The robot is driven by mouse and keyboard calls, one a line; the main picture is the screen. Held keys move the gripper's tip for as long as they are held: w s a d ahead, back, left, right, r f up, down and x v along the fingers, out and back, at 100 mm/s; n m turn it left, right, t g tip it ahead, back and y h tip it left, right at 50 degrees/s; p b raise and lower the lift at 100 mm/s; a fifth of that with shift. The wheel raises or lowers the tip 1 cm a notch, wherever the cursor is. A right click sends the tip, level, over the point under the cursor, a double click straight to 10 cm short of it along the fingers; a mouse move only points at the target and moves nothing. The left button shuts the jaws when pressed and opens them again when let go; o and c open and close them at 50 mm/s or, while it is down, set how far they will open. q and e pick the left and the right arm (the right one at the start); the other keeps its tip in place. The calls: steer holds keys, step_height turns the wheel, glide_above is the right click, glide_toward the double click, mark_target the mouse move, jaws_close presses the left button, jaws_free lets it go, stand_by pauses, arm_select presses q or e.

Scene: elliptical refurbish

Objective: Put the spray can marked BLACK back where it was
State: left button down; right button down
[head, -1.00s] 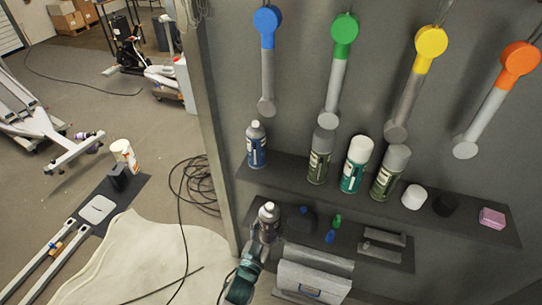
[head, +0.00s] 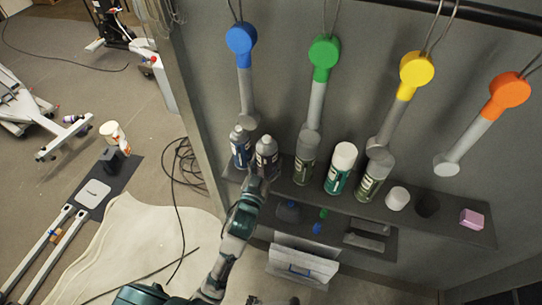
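A dark spray can (head: 266,158) with a grey top is upright at the upper shelf (head: 460,232), between a blue can (head: 240,148) and an olive-green can (head: 305,160). Its lettering is too small to read. My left gripper (head: 257,183) is at the can's lower part and appears shut on it; the fingers are hard to make out. I cannot tell whether the can's base touches the shelf. My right gripper is not in view.
A teal can (head: 341,170), another olive can (head: 374,178), a white cup (head: 397,198), a black cup (head: 427,205) and a pink block (head: 471,219) stand further right. Coloured hanging tools, such as the blue one (head: 243,60), hang above. A lower shelf (head: 345,239) holds small items.

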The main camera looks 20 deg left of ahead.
mark_target(263, 176)
arm_select(q)
steer(key=shift+w+f+p, duration=0.1)
steer(key=shift+w+f, duration=0.55)
steer(key=shift+w, duration=0.25)
steer(key=shift+w+f+p, duration=0.15)
steer(key=shift+w+f, duration=0.45)
steer(key=shift+w, duration=0.3)
steer(key=shift+w+f+p, duration=0.1)
steer(key=shift+w+f, duration=0.55)
steer(key=shift+w, duration=0.25)
steer(key=shift+c, duration=0.8)
jaws_free()
steer(key=shift+f, duration=0.15)
steer(key=shift+s, duration=0.35)
steer(key=s, duration=0.3)
steer(key=s+b, duration=0.1)
steer(key=s, duration=0.3)
steer(key=s+b, duration=0.1)
steer(key=s, duration=0.3)
steer(key=shift+s+a+f, duration=0.1)
steer(key=shift+s+a, duration=0.1)
steer(key=shift+a, duration=0.05)
